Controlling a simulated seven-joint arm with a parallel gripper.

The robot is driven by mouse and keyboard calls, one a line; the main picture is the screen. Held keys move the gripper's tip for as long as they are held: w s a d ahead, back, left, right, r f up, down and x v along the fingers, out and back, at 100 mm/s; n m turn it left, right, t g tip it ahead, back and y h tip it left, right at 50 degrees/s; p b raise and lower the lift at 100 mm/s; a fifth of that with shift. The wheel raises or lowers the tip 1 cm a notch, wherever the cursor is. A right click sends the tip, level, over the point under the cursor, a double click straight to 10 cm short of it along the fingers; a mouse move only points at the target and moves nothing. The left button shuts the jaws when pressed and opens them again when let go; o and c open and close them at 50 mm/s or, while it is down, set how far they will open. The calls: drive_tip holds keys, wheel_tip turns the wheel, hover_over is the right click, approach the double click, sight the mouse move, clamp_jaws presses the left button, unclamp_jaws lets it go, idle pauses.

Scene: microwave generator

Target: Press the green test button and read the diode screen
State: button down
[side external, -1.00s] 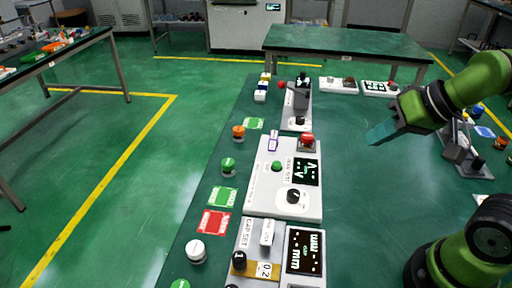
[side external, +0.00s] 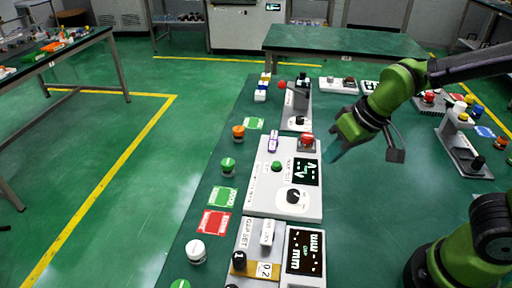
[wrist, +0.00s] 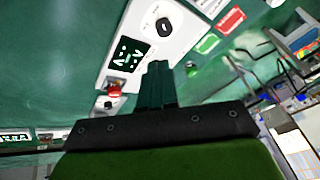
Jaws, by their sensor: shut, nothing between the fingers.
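The green test button (side external: 277,166) is a small round cap on the white test panel (side external: 258,200). The dark diode screen (side external: 306,171) is to its right and shows pale marks; it also shows in the wrist view (wrist: 125,57). My gripper (side external: 332,153) is shut and empty, just right of the panel's upper right edge and apart from the button. In the wrist view its fingers (wrist: 157,84) overlap the panel, and I cannot make out the green button there.
A red button (side external: 306,140) stands at the panel's upper right, near my fingers. A black knob (side external: 293,196) is below the screen. A second panel (side external: 243,262) is nearer the camera. Loose caps and cards line the bench's left edge.

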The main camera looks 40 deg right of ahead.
drive_tip(key=w+f+n+t+h, duration=0.25)
drive_tip(key=w+f+n, duration=0.25)
drive_tip(key=w, duration=0.5)
wheel_tip(320, 180, up, 2)
drive_tip(key=n+t, duration=0.2)
drive_tip(key=n, duration=0.2)
hover_over(278, 166)
drive_tip(key=shift+w+d+r, duration=0.1)
drive_tip(key=shift+r, duration=0.1)
drive_tip(key=shift+f, duration=4.45)
drive_tip(key=shift+f, duration=0.4)
